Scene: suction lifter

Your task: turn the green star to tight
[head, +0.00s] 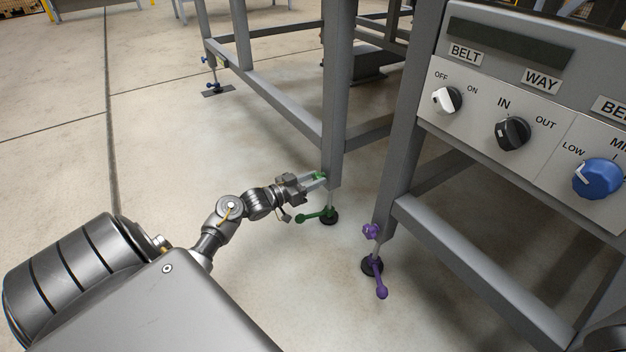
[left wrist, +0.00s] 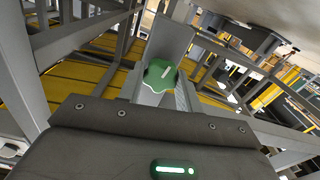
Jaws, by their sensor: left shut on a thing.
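The green star (head: 319,176) is a small knob low on the leg of the grey frame. My left gripper (head: 315,181) reaches it from the left and is shut on it. In the left wrist view the green star (left wrist: 160,75) sits between the fingers, with a white line on its face. The fingers hide part of it in the head view. No tight or loose marking is readable. My right gripper is in neither view.
A green lever (head: 313,216) sits at the foot just below the star. A purple star (head: 370,231) and purple lever (head: 379,280) are on the nearer leg to the right. A control panel (head: 540,130) with knobs stands at the right. The floor at left is clear.

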